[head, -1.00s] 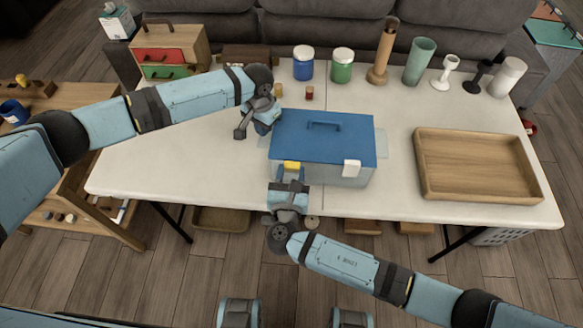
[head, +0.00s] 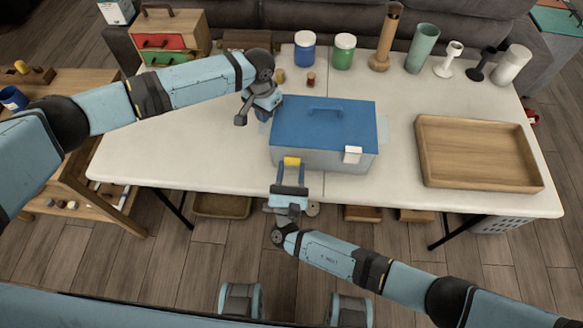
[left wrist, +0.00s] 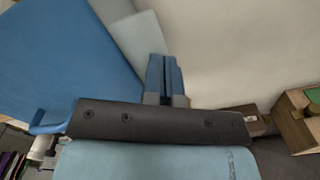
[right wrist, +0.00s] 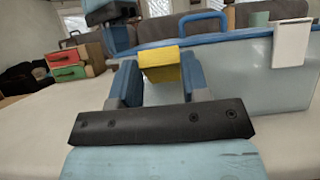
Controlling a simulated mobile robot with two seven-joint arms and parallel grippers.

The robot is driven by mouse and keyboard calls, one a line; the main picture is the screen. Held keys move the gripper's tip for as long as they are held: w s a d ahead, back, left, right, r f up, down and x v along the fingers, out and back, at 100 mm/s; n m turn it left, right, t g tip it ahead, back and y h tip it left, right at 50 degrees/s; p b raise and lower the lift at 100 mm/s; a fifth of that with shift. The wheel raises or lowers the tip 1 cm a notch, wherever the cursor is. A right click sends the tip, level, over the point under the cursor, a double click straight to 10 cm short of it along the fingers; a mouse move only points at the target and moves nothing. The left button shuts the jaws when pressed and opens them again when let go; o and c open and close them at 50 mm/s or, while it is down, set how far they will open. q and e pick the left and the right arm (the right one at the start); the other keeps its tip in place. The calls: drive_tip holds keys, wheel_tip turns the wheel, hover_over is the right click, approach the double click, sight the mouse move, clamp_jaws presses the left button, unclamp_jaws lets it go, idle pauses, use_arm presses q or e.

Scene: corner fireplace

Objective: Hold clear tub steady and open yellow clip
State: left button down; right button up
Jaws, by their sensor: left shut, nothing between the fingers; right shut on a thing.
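The clear tub (head: 330,161) stands on the white table under a blue lid (head: 345,119) with a handle. A yellow clip (head: 291,161) is on its front left and a white clip (head: 353,154) on its front right. My right gripper (head: 290,174) is shut on the yellow clip, which sticks outward from the tub front in the right wrist view (right wrist: 160,65). My left gripper (head: 266,112) is shut and empty at the tub's left end. Its closed fingers show in the left wrist view (left wrist: 165,78); I cannot tell whether they touch the tub.
A wooden tray (head: 480,153) lies on the right of the table. Behind the tub stand a blue jar (head: 305,55), a green jar (head: 343,54) and several vases and holders. A drawer box (head: 168,38) is at the back left. The table's left front is clear.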

use_arm(q)
drive_tip(key=shift+s+f, duration=0.1)
drive_tip(key=shift+f, duration=0.1)
use_arm(e)
drive_tip(key=o, duration=0.9)
drive_tip(key=shift+o, duration=0.2)
wheel_tip(320, 180, up, 10)
drive_tip(key=shift+r, duration=0.1)
use_arm(q)
wheel_tip(320, 180, up, 2)
drive_tip(key=shift+r+p, duration=0.1)
drive_tip(key=shift+p, duration=1.1)
wheel_tip(320, 180, up, 4)
drive_tip(key=p, duration=0.5)
drive_tip(key=shift+r, duration=0.1)
use_arm(e)
wheel_tip(320, 180, up, 7)
